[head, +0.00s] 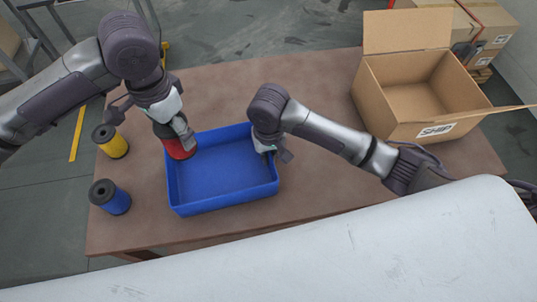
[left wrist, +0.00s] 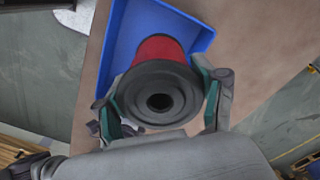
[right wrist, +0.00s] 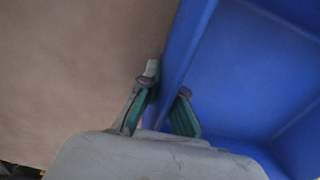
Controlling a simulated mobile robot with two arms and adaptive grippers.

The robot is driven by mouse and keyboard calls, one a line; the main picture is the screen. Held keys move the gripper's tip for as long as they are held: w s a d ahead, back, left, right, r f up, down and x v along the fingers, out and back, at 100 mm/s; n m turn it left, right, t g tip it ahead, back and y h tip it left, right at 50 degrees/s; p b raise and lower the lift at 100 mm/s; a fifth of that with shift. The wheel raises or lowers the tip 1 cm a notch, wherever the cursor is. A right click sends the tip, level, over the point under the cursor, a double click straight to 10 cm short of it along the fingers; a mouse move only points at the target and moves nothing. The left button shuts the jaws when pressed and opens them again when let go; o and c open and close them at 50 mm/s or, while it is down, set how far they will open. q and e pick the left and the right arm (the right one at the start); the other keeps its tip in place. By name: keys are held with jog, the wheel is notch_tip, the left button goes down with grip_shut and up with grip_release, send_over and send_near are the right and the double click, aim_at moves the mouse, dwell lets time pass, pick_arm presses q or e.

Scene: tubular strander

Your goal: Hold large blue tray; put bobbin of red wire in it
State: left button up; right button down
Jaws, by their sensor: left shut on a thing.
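The large blue tray (head: 225,175) sits on the brown table, its inside empty where I can see it. My right gripper (head: 270,152) is at the tray's right wall. In the right wrist view its fingers (right wrist: 167,100) lie close on both sides of the blue wall (right wrist: 185,60). My left gripper (head: 178,128) is shut on the bobbin of red wire (head: 180,151), at the tray's back left corner. In the left wrist view the fingers (left wrist: 163,95) clasp the bobbin's black flange (left wrist: 158,100), with red wire beyond and the tray (left wrist: 120,40) behind. The bobbin's lower end is hidden.
A yellow bobbin (head: 111,141) and a blue bobbin (head: 110,197) stand on the table (head: 230,90), left of the tray. An open cardboard box (head: 415,85) stands at the right. The table behind the tray is clear.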

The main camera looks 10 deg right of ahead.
pick_arm(q)
notch_tip(320, 180, down, 6)
jog(key=shift+f, duration=0.15)
dwell(0.7)
jog(key=shift+f, duration=0.1)
dwell(1.3)
send_over(199, 178)
jog(key=shift+f, duration=4.5)
jog(key=o, duration=1.5)
jog(key=shift+o, duration=0.2)
notch_tip(199, 178, up, 12)
